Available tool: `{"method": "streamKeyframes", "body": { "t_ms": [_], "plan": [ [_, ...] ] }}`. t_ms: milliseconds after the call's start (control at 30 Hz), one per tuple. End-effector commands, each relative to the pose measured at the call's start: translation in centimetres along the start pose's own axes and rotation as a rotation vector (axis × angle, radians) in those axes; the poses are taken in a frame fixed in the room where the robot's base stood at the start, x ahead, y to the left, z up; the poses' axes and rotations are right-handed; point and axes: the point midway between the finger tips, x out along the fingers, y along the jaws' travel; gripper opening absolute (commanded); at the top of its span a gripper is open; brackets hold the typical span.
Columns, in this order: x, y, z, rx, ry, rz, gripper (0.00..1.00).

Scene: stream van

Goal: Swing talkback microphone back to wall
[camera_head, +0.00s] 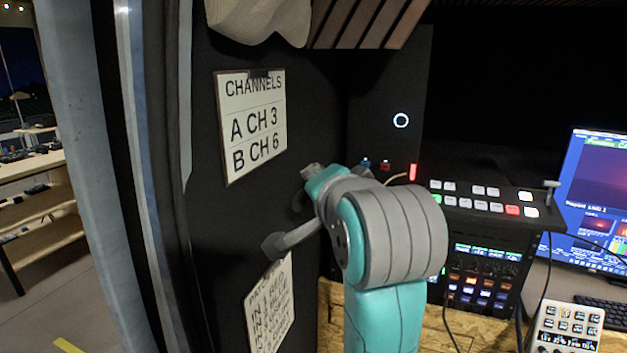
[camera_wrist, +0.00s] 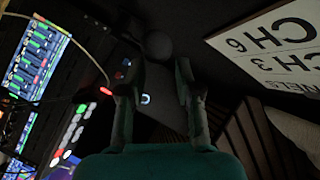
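My gripper (camera_wrist: 158,85) shows in the wrist view with its two fingers apart. A dark round ball (camera_wrist: 158,46), which looks like the microphone's foam head, lies between and just beyond the fingertips. No clear contact with the fingers shows. The microphone's arm cannot be made out in the wrist view. In the head view my gripper (camera_head: 312,173) is beside the dark wall panel (camera_head: 220,220), partly hidden by my teal and grey wrist. A grey rod with a knobbed end (camera_head: 275,245) sticks out left of my wrist; I cannot tell what it belongs to.
A CHANNELS sign (camera_head: 252,122) hangs on the wall above my gripper, with a second sheet (camera_head: 269,305) below. A switcher panel (camera_head: 485,203), a rack unit (camera_head: 480,280), a monitor (camera_head: 598,200) and a keypad (camera_head: 567,328) stand at right. Thin cables hang there.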

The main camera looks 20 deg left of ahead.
Motion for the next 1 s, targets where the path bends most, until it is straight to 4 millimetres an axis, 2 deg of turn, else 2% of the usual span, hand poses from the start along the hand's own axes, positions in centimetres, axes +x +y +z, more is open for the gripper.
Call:
{"method": "streamKeyframes", "body": {
  "t_ms": [100, 300, 467, 733, 767, 867, 900, 1000],
  "plan": [
    [-2.4, -0.1, 0.0, 0.0, 0.002, -0.003, 0.34],
    [-5.2, 0.0, 0.0, 0.0, 0.0, 0.0, 0.34],
    [-6.1, 0.1, 0.0, 0.0, -0.001, 0.001, 0.34],
    [-6.3, 0.1, 0.0, 0.0, -0.001, 0.001, 0.34],
    [-6.2, 0.1, 0.0, 0.0, -0.001, 0.001, 0.29],
    [-6.1, 0.4, -0.2, 0.005, -0.003, -0.003, 0.04],
    [-6.0, 0.7, -0.5, 0.012, -0.005, -0.009, 0.0],
    [-5.4, 2.2, -1.4, 0.048, -0.023, -0.039, 0.0]
  ]
}}
